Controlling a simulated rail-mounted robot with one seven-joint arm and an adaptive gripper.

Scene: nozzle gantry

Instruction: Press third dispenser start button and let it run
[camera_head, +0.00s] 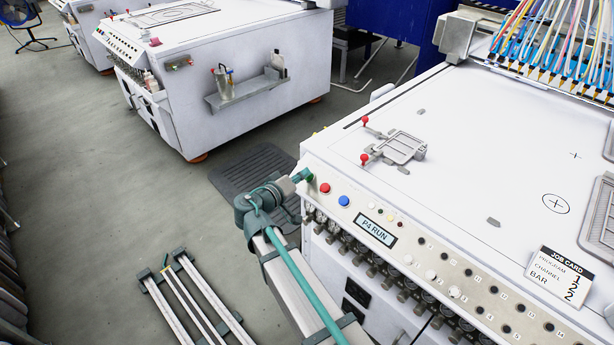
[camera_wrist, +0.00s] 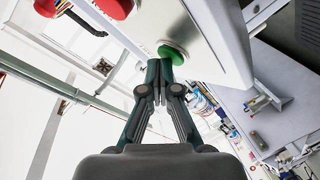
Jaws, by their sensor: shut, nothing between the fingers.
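The near white dispenser (camera_head: 470,160) has a front control panel with a red button (camera_head: 325,187), a blue button (camera_head: 344,201) and a display (camera_head: 375,230) reading "P4 RUN". My gripper (camera_head: 304,175) is shut and empty at the left end of this panel. In the wrist view a green button (camera_wrist: 173,53) lies directly at the tips of my shut gripper (camera_wrist: 161,65). The fingertips overlap its edge; I cannot tell if they press it. In the head view the green button is mostly hidden by my gripper. The red button also shows in the wrist view (camera_wrist: 110,6).
A job card (camera_head: 560,274) on the dispenser reads program 1, channel 2, bar 2. Several knobs and gauges line the panel. Red-knobbed clamps (camera_head: 365,140) stand on the top. Another white machine (camera_head: 210,70) stands behind, with a dark floor mat (camera_head: 258,170) between.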

